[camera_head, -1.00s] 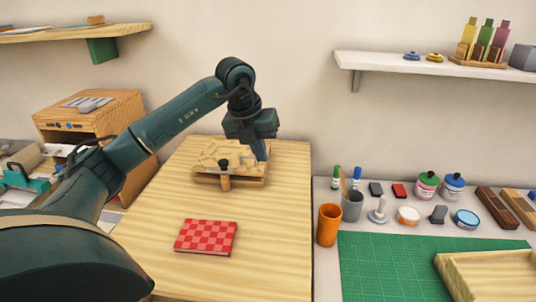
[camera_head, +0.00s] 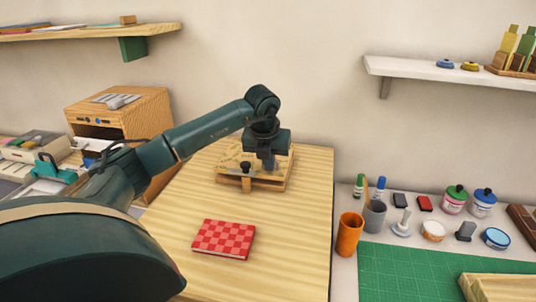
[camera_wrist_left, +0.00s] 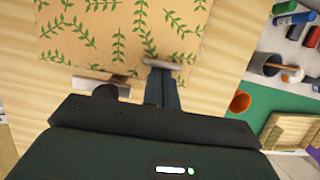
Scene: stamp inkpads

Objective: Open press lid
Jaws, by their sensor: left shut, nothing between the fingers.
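The press (camera_head: 226,162) is a low wooden block with a leaf-patterned lid, lying flat on the wooden table. A black knob on a wooden peg (camera_head: 246,171) stands at its front edge. In the left wrist view the lid (camera_wrist_left: 120,30) shows green leaf sprigs, with a pale metal piece at its near edge. My left gripper (camera_head: 268,164) is shut and empty, pointing down over the right part of the press. In the wrist view its fingertips (camera_wrist_left: 162,72) are at the lid's near edge; whether they touch it I cannot tell. My right gripper is not in view.
A red checkered book (camera_head: 224,239) lies on the table in front of the press. To the right, a lower surface holds an orange cup (camera_head: 349,235), a grey cup (camera_head: 374,216), jars and a green mat (camera_head: 400,272). A wooden cabinet (camera_head: 130,118) stands at the left.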

